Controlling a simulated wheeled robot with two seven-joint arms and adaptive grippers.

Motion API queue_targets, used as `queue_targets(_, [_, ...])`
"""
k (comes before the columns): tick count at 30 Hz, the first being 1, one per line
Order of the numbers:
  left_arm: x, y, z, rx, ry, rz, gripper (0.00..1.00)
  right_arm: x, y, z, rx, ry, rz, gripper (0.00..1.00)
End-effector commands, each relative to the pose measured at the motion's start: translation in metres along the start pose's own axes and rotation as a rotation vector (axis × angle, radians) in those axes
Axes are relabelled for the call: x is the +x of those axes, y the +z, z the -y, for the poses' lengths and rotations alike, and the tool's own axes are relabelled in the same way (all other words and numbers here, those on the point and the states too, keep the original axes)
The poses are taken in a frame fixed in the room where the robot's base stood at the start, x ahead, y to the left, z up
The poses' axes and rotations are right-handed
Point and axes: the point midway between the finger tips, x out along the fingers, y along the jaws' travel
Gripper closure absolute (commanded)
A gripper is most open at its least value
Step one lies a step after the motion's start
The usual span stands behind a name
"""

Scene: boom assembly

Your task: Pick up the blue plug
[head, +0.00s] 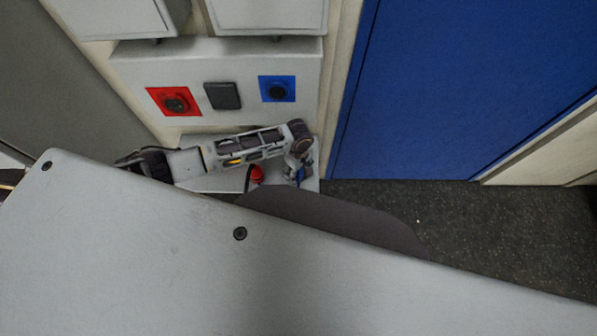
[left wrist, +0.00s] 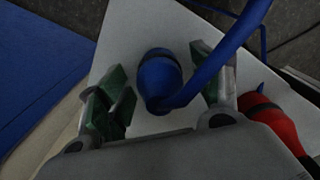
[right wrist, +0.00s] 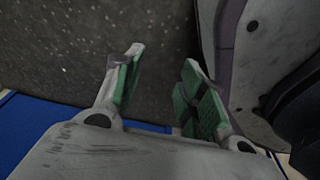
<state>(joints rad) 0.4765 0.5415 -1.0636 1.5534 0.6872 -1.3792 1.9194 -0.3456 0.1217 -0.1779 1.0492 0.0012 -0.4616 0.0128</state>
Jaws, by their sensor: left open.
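The blue plug (left wrist: 158,75), with a thick blue cable, stands on a pale shelf in the left wrist view. A small part of the blue plug (head: 302,173) shows in the head view, under the end of my left arm. My left gripper (left wrist: 162,88) is open, with one finger on each side of the plug; I see gaps on both sides. The left gripper (head: 298,170) also shows in the head view, over the shelf's right end. My right gripper (right wrist: 163,85) is open and empty over dark floor; it is out of the head view.
A red plug (left wrist: 272,125) with its cable stands close beside my left gripper's right finger. The pale shelf (head: 225,182) sits below a wall panel with a red socket (head: 174,102) and a blue socket (head: 277,90). A blue panel (head: 450,80) is at the right.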

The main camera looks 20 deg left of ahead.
Motion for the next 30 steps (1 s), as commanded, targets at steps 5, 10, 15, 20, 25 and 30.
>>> queue_targets(5, [0.000, 0.000, 0.000, 0.000, 0.000, 0.000, 0.35, 0.000, 0.009, 0.001, 0.000, -0.001, 0.012, 0.60])
queue_targets(10, [0.000, 0.000, 0.000, 0.001, 0.000, 0.001, 0.40, 0.001, 0.016, 0.002, 0.000, -0.002, 0.021, 0.60])
queue_targets(15, [0.000, 0.000, 0.000, 0.001, 0.000, 0.001, 0.62, 0.001, 0.014, 0.001, 0.000, -0.001, 0.019, 0.60])
queue_targets(20, [0.000, 0.000, 0.000, 0.001, 0.000, 0.001, 0.82, 0.001, 0.008, -0.001, -0.001, 0.001, 0.012, 0.60])
queue_targets(25, [-0.001, 0.000, 0.000, 0.001, 0.000, 0.001, 0.95, 0.001, -0.002, -0.004, -0.002, 0.004, -0.001, 0.60])
queue_targets(30, [-0.001, 0.000, 0.000, 0.001, 0.000, 0.001, 0.95, 0.000, -0.006, -0.005, -0.003, 0.005, -0.006, 0.60])
